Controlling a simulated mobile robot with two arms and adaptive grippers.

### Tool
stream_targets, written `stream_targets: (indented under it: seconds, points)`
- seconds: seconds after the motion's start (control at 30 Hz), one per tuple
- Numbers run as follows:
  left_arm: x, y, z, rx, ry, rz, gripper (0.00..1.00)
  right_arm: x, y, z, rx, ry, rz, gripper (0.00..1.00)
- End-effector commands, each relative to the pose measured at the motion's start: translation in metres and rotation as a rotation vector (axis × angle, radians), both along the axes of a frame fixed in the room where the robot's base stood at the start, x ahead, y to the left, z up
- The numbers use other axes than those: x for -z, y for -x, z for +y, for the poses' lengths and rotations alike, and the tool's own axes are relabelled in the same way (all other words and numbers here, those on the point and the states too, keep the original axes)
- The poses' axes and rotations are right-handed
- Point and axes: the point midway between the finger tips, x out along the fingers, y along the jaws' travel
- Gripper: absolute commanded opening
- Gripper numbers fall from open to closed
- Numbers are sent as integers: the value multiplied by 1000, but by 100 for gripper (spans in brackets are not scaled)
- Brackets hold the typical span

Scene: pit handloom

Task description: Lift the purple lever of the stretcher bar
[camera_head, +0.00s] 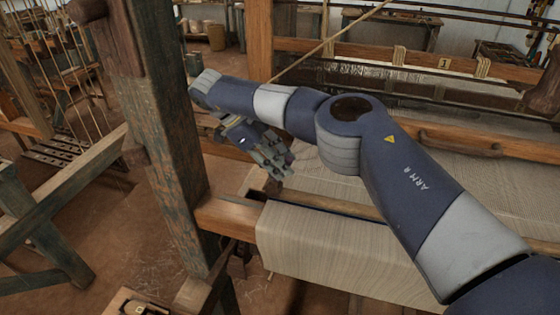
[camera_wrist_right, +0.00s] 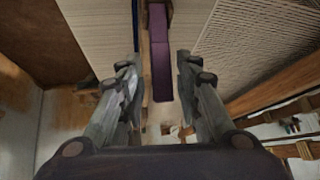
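The purple lever (camera_wrist_right: 160,50) runs down the upper middle of the right wrist view, along a narrow wooden strip (camera_wrist_right: 145,40) that looks like part of the stretcher bar. My right gripper (camera_wrist_right: 156,70) is open, with one finger on each side of the lever and visible gaps to both. In the head view my right gripper (camera_head: 274,155) points down over the left edge of the woven cloth (camera_head: 335,240). A small purple patch shows beside its fingers there. My right arm hides most of the bar. My left gripper is not in view.
A thick wooden loom post (camera_head: 165,130) stands just left of my right gripper. A wooden beam (camera_head: 228,215) runs from the post below it. Taut warp threads (camera_head: 500,185) spread behind my arm. Brown floor (camera_head: 100,235) lies to the left.

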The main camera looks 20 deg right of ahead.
Motion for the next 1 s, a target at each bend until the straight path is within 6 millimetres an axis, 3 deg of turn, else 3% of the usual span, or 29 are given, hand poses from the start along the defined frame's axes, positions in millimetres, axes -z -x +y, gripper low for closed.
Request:
stream_targets:
  seconds: [0.37,0.8,1.0]
  points:
    - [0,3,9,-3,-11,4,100,-4,0,-1,3,2,-1,37]
    - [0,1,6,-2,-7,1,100,-73,-1,0,1,5,-4,37]
    - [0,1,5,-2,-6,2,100,-93,-1,1,0,3,0,37]
